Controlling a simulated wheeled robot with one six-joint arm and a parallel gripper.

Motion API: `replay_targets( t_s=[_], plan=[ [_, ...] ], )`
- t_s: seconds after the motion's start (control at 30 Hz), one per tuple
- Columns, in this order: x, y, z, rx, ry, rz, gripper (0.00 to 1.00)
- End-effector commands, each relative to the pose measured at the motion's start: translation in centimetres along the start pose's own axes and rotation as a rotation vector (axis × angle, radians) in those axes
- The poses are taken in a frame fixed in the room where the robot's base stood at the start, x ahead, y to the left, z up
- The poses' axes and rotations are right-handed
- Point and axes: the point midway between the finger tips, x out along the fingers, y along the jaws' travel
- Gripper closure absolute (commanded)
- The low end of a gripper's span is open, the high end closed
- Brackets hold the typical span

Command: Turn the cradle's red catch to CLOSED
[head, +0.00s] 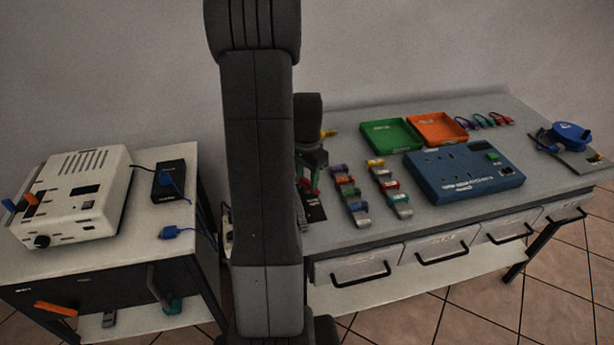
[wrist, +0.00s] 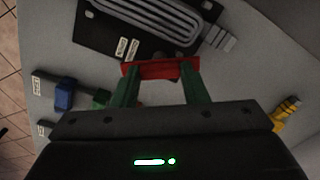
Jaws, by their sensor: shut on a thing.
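In the wrist view the red catch (wrist: 148,70) lies between the green fingertips of my gripper (wrist: 161,80), which is shut on it. The catch runs crosswise in the picture, at the near edge of the cradle's black plate (wrist: 95,35). Two small white labels (wrist: 127,48) sit on the plate beside the catch; their print is too small to read. A grey looped part (wrist: 160,18) lies on the plate. In the head view my gripper (head: 312,172) is over the black cradle plate (head: 314,208), mostly hidden behind my arm.
Several coloured clips on grey pieces (head: 352,200) stand right of the cradle. Green (head: 392,136) and orange (head: 438,128) trays and a blue box (head: 465,172) are farther right. A white device (head: 75,190) stands on the left table. A yellow piece (wrist: 288,108) is near my gripper.

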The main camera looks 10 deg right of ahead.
Motion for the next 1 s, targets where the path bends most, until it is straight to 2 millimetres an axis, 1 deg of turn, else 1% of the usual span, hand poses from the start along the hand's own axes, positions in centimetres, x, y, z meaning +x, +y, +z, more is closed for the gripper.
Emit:
replay_targets(
  t_s=[0.7,1.0],
  plan=[
    [-0.07,-0.04,-0.04,-0.674,0.002,-0.001,0.83],
    [-0.08,-0.04,-0.05,-0.9,0.002,0.0,0.83]
  ],
)
